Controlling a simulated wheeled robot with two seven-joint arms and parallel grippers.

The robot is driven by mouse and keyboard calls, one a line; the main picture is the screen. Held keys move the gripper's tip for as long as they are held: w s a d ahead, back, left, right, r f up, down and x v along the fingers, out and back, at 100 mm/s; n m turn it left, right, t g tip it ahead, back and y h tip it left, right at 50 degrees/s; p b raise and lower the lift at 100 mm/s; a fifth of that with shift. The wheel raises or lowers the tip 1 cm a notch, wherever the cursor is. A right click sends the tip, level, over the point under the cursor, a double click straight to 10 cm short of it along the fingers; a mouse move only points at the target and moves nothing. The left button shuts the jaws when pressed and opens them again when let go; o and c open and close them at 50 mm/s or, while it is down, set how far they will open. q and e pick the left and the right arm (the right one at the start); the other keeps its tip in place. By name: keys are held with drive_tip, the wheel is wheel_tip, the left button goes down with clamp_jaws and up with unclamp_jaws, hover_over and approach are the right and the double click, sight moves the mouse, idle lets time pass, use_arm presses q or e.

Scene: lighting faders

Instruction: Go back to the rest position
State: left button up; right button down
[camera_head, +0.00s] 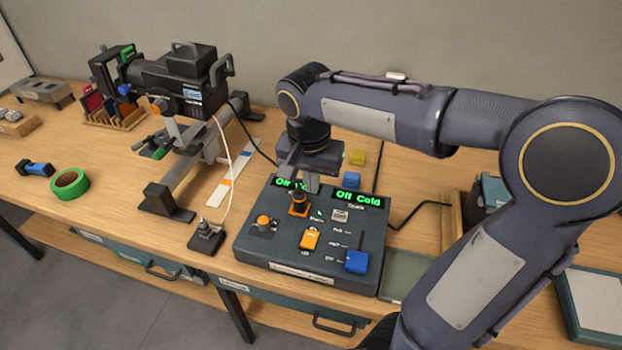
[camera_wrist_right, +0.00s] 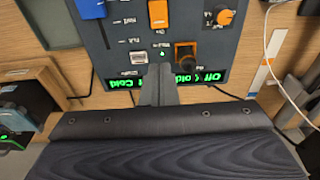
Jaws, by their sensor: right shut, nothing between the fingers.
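The dark lighting control box (camera_head: 340,270) sits at the table's front edge. It carries a blue fader cap (camera_head: 356,262), an orange fader cap (camera_head: 310,239), a pale grey cap (camera_head: 340,215), a small orange knob (camera_head: 263,221) and a black-and-orange knob (camera_head: 299,202). Its green displays are partly covered by my gripper; the right one reads "Off Cold" (camera_head: 358,199). My right gripper (camera_head: 309,185) is shut and empty, above the box's back edge near the black-and-orange knob. In the wrist view its fingers (camera_wrist_right: 158,90) show close together beside that knob (camera_wrist_right: 186,55). My left gripper is out of view.
A black spotlight-like device (camera_head: 175,85) on a stand is at the back left. Green tape (camera_head: 69,184) lies at the left. A small black switch box with a cable (camera_head: 206,238) stands left of the control box. Yellow (camera_head: 357,157) and blue (camera_head: 354,185) blocks lie behind it.

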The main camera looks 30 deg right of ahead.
drive_tip(key=s+a+f+n+t+y, duration=0.1)
drive_tip(key=s+a+n+t+y, duration=0.1)
drive_tip(key=s, duration=0.5)
drive_tip(key=s+a+f+n+t+y, duration=0.2)
drive_tip(key=s+a+n, duration=0.2)
drive_tip(key=s+n, duration=0.2)
drive_tip(key=shift+s+a+f+t+y, duration=0.3)
drive_tip(key=shift+s+t+y, duration=0.1)
drive_tip(key=shift+s, duration=0.55)
idle(0.8)
